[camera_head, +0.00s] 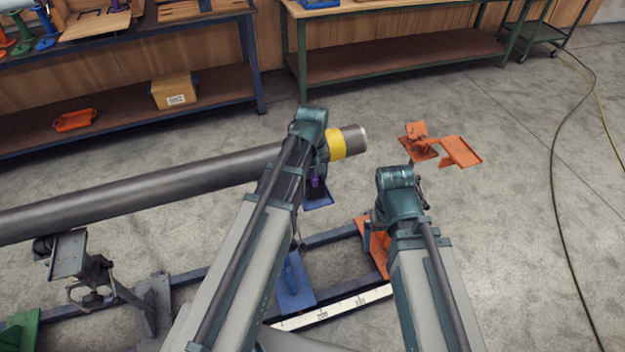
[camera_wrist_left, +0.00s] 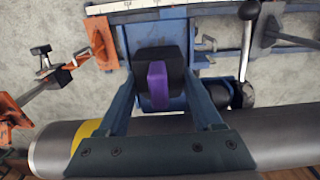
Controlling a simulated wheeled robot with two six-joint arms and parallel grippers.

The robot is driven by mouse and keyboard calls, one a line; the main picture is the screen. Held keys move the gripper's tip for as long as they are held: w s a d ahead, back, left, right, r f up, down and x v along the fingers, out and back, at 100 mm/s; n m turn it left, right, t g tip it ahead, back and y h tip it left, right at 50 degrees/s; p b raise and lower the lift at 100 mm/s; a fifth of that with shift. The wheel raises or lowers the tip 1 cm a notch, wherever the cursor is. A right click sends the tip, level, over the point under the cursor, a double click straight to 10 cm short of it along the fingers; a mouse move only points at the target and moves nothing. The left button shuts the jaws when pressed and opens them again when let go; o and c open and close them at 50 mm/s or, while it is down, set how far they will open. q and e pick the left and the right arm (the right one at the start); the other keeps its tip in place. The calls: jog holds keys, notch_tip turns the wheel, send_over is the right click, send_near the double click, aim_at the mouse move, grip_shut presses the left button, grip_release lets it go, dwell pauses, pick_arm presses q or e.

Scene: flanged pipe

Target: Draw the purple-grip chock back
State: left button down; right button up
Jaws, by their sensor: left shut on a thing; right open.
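The purple-grip chock (camera_wrist_left: 157,85) is a dark block with an upright purple grip, on a blue support beside the grey pipe (camera_wrist_left: 270,137). In the head view its purple grip (camera_head: 315,181) shows just below the pipe's yellow band (camera_head: 337,145). My left gripper (camera_wrist_left: 160,77) is shut on the chock, with a finger on each side of it. In the head view my left wrist hides most of the chock and fingers. My right gripper (camera_head: 370,228) is open and low beside an orange plate, mostly hidden by its own wrist.
A grey stand (camera_head: 70,256) is under the pipe's left part. A blue rail frame with a white scale (camera_head: 335,307) lies on the floor below. Orange brackets (camera_head: 460,151) stand right of the pipe end. Workbenches line the back; the floor at right is clear except for cables.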

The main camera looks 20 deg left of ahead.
aim_at(312, 172)
pick_arm(q)
grip_release()
dwell(0.3)
jog(key=shift+r, duration=0.15)
dwell(0.3)
jog(key=shift+r+p, duration=3.4)
jog(key=shift+p, duration=0.15)
jog(key=shift+f, duration=0.2)
notch_tip(312, 172, down, 6)
jog(key=b, duration=0.6)
jog(key=shift+r, duration=0.15)
